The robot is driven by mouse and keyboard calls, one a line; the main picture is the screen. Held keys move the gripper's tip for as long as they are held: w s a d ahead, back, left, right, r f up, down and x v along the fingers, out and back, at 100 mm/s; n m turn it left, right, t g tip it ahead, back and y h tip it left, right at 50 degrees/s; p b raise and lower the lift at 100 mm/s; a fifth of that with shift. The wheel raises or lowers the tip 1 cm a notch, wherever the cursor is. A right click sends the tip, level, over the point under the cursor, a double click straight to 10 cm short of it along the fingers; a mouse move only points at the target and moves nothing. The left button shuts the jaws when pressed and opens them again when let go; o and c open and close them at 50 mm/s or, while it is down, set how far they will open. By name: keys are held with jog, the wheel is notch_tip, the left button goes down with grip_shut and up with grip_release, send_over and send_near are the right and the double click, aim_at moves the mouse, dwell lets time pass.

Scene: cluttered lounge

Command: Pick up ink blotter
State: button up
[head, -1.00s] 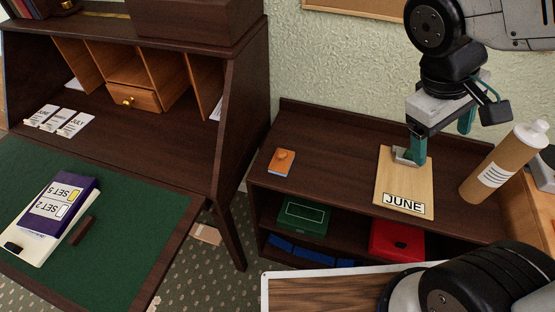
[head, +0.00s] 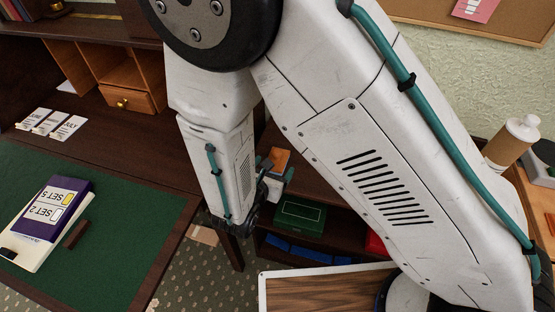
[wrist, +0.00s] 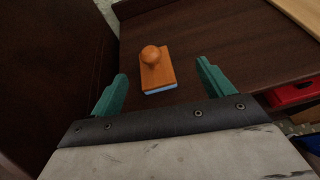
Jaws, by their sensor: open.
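The ink blotter (wrist: 158,72) is an orange wooden block with a round knob on top and a pale blue underside. It rests on the dark brown top of the low shelf (wrist: 205,35). In the wrist view it lies ahead of and between the teal fingers of my gripper (wrist: 162,85), which are spread apart and not touching it. In the head view the blotter (head: 280,160) shows just beyond my gripper (head: 273,178), partly hidden by my arm.
A green box (head: 300,215) sits on the shelf below, with a red box (head: 375,243) mostly hidden by my arm. The desk (head: 150,235) is at left. A pale board (wrist: 300,14) lies right of the blotter.

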aim_at(276, 162)
jog(key=shift+s+a+f+n+y, duration=0.2)
jog(key=shift+a+f+n+y, duration=0.25)
jog(key=shift+f, duration=0.25)
jog(key=shift+w+f, duration=0.15)
jog(key=shift+f, duration=0.1)
jog(key=x, duration=0.7)
jog(key=shift+a+f, duration=0.2)
jog(key=shift+f, duration=0.15)
jog(key=shift+c, duration=0.3)
jog(key=c, duration=1.1)
jog(key=shift+o, duration=0.2)
jog(key=shift+r, duration=0.1)
